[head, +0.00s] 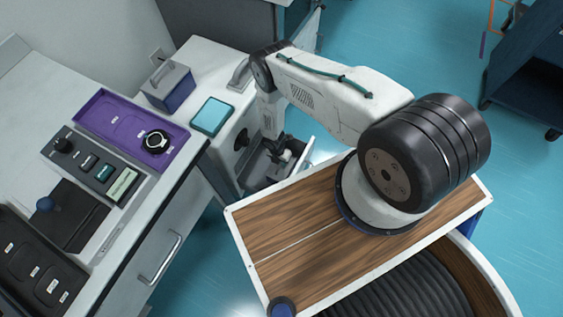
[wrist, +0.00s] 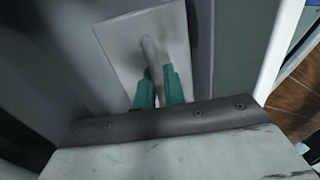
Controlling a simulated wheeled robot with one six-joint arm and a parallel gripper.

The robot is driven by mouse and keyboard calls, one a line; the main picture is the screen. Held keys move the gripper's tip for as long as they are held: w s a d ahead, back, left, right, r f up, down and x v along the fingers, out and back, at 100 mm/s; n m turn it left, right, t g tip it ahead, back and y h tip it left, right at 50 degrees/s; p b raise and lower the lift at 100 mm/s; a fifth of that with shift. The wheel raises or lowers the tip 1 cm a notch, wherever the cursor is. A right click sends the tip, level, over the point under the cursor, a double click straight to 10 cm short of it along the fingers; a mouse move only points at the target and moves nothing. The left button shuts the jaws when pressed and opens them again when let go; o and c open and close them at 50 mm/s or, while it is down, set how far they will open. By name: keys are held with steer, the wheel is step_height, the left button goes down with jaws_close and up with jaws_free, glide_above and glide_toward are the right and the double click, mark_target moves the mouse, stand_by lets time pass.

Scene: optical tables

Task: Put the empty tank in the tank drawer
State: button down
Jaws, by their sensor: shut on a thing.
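The tank (wrist: 122,38) shows in the wrist view as a pale grey rectangular top with a rounded handle (wrist: 149,48). My gripper (wrist: 158,80) has its teal fingers shut on this handle. Dark grey walls stand around the tank, and I cannot tell whether its bottom touches the drawer floor. In the head view my arm reaches down into the open tank drawer (head: 257,172), low on the front of the white cabinet. There my gripper (head: 282,153) is small and dark, and the tank is mostly hidden.
A blue tank-like box (head: 180,95) with a grey handled lid stands on the counter, beside a teal-topped square (head: 212,116). A purple tray (head: 115,122) and a dark control panel (head: 85,165) lie further left. The drawer's white edge (wrist: 283,45) is close on the right.

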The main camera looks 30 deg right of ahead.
steer(key=shift+f, duration=0.15)
steer(key=c, duration=1.5)
jaws_free()
steer(key=r, duration=0.4)
steer(key=w+a+r, duration=0.1)
steer(key=r, duration=0.3)
steer(key=w+r, duration=0.1)
steer(key=r, duration=0.3)
steer(key=shift+a, duration=0.15)
